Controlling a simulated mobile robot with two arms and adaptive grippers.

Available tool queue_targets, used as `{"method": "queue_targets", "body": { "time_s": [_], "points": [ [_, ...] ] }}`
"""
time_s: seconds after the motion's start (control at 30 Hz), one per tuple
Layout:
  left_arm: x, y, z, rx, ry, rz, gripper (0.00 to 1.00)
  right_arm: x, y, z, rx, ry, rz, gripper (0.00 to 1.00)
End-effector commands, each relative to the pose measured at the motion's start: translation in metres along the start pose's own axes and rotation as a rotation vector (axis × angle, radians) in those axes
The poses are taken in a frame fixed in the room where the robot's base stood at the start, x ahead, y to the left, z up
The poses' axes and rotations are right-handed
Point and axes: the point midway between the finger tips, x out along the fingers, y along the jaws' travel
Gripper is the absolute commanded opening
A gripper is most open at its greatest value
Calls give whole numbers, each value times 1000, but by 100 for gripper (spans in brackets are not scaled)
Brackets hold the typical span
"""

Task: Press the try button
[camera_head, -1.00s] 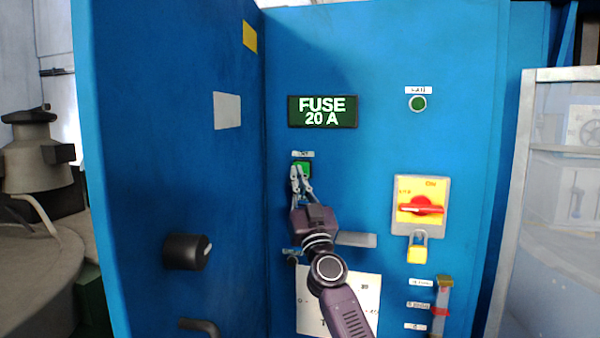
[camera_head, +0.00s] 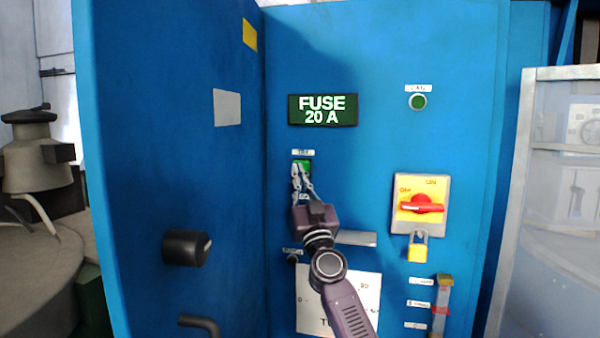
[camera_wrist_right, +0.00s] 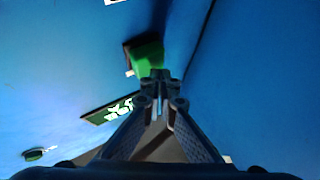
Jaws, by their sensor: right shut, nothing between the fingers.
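The try button (camera_head: 303,164) is a green square on the blue panel, under a small white label that looks like "TRY" and below the FUSE 20 A sign. My right gripper (camera_head: 298,173) is shut and empty, with its fingertips at the lower left part of the button and covering some of it. In the right wrist view the green button (camera_wrist_right: 148,55) in its dark frame lies just beyond the closed fingertips (camera_wrist_right: 158,80). I cannot tell whether the tips touch it or whether it is pushed in. My left gripper is not in view.
The FUSE 20 A sign (camera_head: 322,110) is above the button. A round green button (camera_head: 418,102) and a red rotary switch on a yellow plate (camera_head: 420,205) with a yellow padlock (camera_head: 417,252) are to the right. A black knob (camera_head: 186,248) projects from the left blue panel.

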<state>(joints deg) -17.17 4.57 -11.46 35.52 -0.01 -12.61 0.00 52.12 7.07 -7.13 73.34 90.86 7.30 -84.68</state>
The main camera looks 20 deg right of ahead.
Motion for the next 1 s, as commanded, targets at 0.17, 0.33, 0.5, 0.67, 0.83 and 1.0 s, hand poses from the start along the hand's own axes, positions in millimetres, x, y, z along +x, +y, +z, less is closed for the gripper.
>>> {"method": "queue_targets", "body": {
  "time_s": [0.17,0.33,0.5,0.67,0.83,1.0],
  "points": [
    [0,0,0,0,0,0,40,0,0,0,0,0,-1,0],
    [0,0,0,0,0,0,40,0,0,0,0,0,0,0],
    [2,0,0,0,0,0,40,1,1,1,-1,0,0,0],
    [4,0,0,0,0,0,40,2,2,2,-2,0,-1,0],
    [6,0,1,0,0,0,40,4,2,3,-1,0,-1,0],
    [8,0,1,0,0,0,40,5,3,4,0,1,-1,0]
  ]
}}
